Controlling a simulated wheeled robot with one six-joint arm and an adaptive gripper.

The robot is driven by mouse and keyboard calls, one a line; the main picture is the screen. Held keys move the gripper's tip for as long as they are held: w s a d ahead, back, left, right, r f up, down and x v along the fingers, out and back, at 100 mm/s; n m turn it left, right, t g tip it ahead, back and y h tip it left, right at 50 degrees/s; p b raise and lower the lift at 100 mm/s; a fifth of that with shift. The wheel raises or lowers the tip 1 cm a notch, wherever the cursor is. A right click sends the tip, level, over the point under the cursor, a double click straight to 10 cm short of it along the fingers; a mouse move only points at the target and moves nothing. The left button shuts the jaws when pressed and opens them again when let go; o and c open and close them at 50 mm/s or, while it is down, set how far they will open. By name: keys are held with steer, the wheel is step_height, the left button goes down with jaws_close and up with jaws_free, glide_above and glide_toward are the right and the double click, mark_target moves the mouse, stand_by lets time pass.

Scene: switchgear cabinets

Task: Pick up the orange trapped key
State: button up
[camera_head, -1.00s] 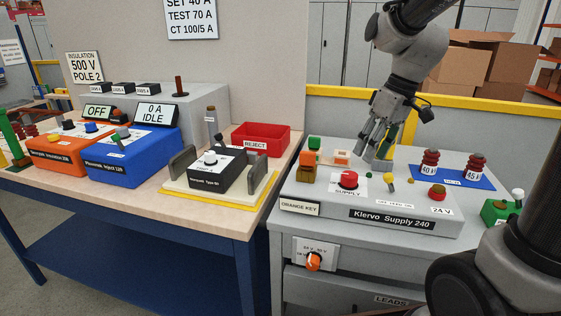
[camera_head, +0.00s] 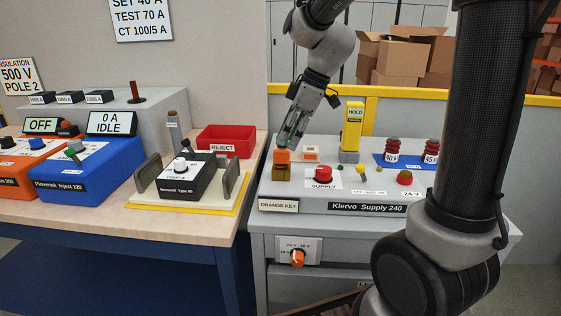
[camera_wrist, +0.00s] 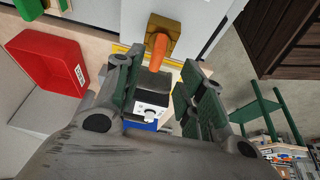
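The orange trapped key (camera_head: 282,156) stands upright in a brass-coloured lock block (camera_head: 281,173) at the left end of the grey supply unit, behind the "ORANGE KEY" label (camera_head: 278,206). In the wrist view the orange key (camera_wrist: 158,48) points towards me from its brass block (camera_wrist: 166,30). My gripper (camera_head: 289,140) is just above and behind the key, pointing down. In the wrist view its two green-padded fingers (camera_wrist: 162,68) are apart, with the key showing between their tips. I cannot tell whether either finger touches it.
A red supply button (camera_head: 323,173) and a yellow "HOLD" post (camera_head: 352,128) stand to the right of the key. A red reject bin (camera_head: 226,141) is to the left on the bench. An orange rotary knob (camera_head: 298,257) is on the cabinet front below.

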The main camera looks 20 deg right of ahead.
mark_target(282, 150)
steer(key=x, duration=0.5)
steer(key=shift+w+f, duration=0.25)
steer(key=shift+f, duration=0.05)
steer(key=shift+c, duration=0.4)
jaws_close()
